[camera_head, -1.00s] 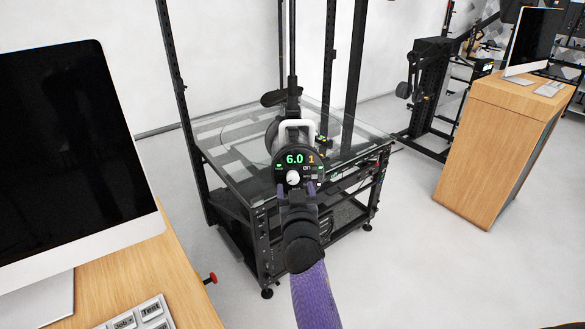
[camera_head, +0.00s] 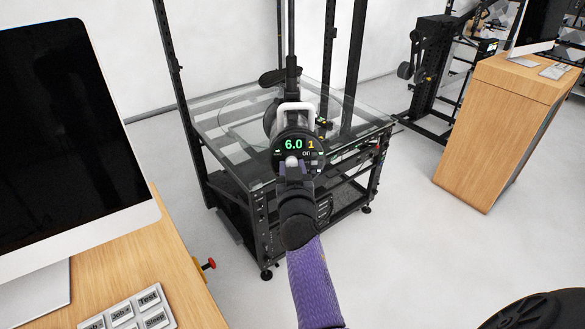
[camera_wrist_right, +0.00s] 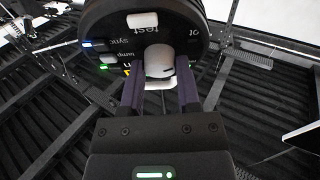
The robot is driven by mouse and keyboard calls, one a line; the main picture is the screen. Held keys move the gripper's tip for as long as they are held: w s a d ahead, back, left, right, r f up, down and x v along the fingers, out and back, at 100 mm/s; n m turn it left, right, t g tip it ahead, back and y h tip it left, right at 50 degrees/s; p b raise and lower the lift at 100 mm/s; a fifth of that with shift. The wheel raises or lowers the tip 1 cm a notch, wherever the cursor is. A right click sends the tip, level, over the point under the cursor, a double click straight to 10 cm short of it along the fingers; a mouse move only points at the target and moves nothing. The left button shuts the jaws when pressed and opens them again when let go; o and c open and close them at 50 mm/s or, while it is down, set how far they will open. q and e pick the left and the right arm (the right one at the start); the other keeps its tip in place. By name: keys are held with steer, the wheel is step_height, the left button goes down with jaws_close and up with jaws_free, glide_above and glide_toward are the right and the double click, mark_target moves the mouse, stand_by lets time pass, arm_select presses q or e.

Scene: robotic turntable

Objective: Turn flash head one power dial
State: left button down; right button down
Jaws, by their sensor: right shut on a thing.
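The flash head (camera_head: 297,148) is a black round unit with a white handle, mounted above the turntable table in the head view. Its back panel shows a green 6.0 and an orange 1. The white power dial (camera_head: 292,161) sits low on this panel. My right gripper (camera_head: 294,172) is at the dial, with its purple fingers shut on it. The fingers partly hide the dial's sides. My left gripper is not in view.
The glass turntable table (camera_head: 222,160) on a black frame stands behind and below the flash head. A wooden desk with a large monitor (camera_head: 65,140) and a keypad (camera_head: 128,308) is at the left. A wooden cabinet (camera_head: 490,130) stands at the right. The floor between is clear.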

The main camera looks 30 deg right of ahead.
steer(key=n+y+p, duration=0.1)
steer(key=n+p, duration=0.1)
steer(key=n, duration=0.2)
steer(key=shift+d+r+t, duration=0.1)
steer(key=shift+r+t, duration=0.05)
steer(key=shift+t, duration=0.15)
steer(key=shift+n+y+p, duration=0.8)
steer(key=shift+n+p, duration=0.1)
steer(key=shift+n, duration=0.9)
steer(key=shift+c, duration=1.6)
jaws_free()
